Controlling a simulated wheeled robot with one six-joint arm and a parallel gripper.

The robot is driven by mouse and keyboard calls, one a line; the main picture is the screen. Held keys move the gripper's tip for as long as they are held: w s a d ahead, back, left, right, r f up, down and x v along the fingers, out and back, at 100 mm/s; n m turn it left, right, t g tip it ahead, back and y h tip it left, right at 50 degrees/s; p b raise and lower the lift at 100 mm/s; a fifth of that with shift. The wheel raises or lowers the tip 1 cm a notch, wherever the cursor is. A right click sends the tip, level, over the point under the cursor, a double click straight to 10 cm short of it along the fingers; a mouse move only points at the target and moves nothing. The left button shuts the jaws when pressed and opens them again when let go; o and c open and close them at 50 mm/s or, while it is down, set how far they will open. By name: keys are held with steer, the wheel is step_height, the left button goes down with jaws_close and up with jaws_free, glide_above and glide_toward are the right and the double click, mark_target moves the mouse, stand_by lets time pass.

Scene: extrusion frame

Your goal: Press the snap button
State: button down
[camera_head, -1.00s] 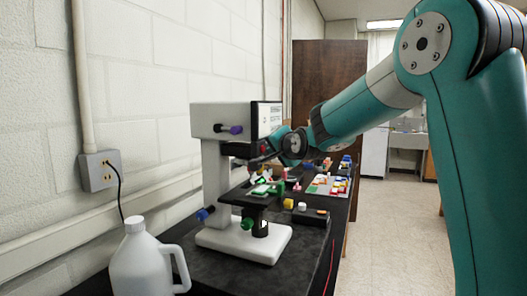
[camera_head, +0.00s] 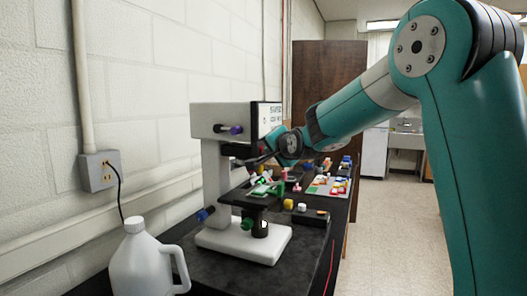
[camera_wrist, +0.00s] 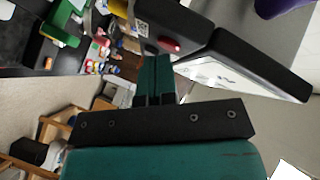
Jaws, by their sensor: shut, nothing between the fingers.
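A white microscope (camera_head: 213,180) with a screen (camera_head: 270,117) stands on the dark bench. In the wrist view, a small red button (camera_wrist: 170,46) sticks out of its dark housing beside the tilted screen (camera_wrist: 215,75). I take this to be the snap button; I cannot make it out in the head view. My gripper (camera_wrist: 154,60) is shut and empty, with its fingertips close to the button, just below and left of it in the wrist picture. I cannot tell whether they touch. In the head view, my gripper (camera_head: 264,158) is beside the microscope head.
A white jug (camera_head: 143,265) stands at the front left. Colourful small parts lie on a light tray (camera_head: 325,186) behind the microscope. A dark box (camera_head: 309,217) sits at its right. The wall with an outlet (camera_head: 98,171) is close on the left. Open floor lies at the right.

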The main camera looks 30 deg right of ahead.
stand_by(0.3)
steer(key=shift+s+d+b, duration=0.45)
steer(key=shift+s, duration=0.2)
steer(key=shift+d, duration=0.1)
steer(key=s+d+b, duration=0.1)
steer(key=s, duration=0.1)
steer(key=s+d+b, duration=0.1)
steer(key=s+d, duration=0.1)
stand_by(0.9)
